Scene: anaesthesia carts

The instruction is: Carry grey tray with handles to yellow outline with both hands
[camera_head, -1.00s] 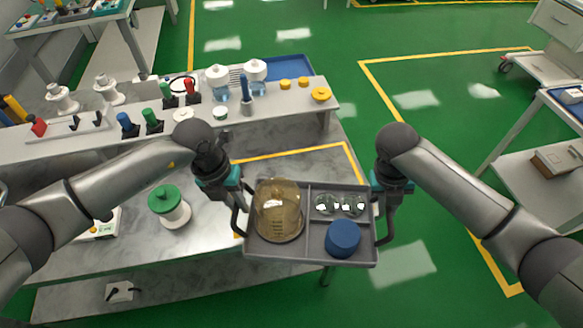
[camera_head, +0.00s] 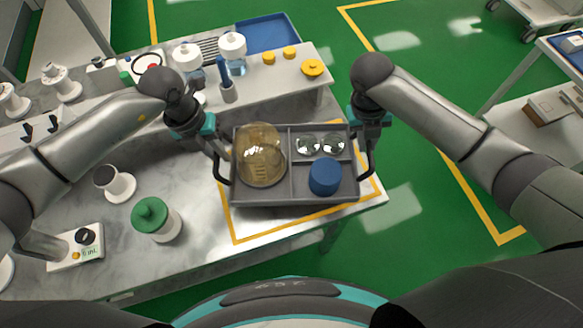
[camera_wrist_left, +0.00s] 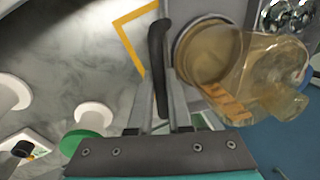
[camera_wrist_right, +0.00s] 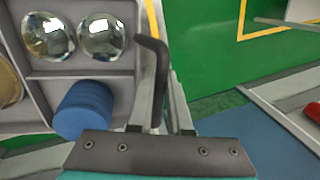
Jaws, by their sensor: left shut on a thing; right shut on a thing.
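The grey tray (camera_head: 335,196) with dark handles is held level in the head view, above the right end of the marble table. It carries an amber glass vessel (camera_head: 260,155) in its left compartment, two shiny glass balls (camera_head: 320,145) at upper right and a blue cylinder (camera_head: 325,176) at lower right. My left gripper (camera_head: 218,150) is shut on the left handle (camera_wrist_left: 158,65). My right gripper (camera_head: 368,140) is shut on the right handle (camera_wrist_right: 158,75). The yellow outline (camera_head: 262,236) on the table lies beneath the tray, partly hidden by it.
A green-capped jar (camera_head: 156,219) and a small scale (camera_head: 76,246) stand left on the table. A raised shelf (camera_head: 290,82) behind the tray holds bottles and yellow caps. Green floor is open on the right. My own base shows at the bottom.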

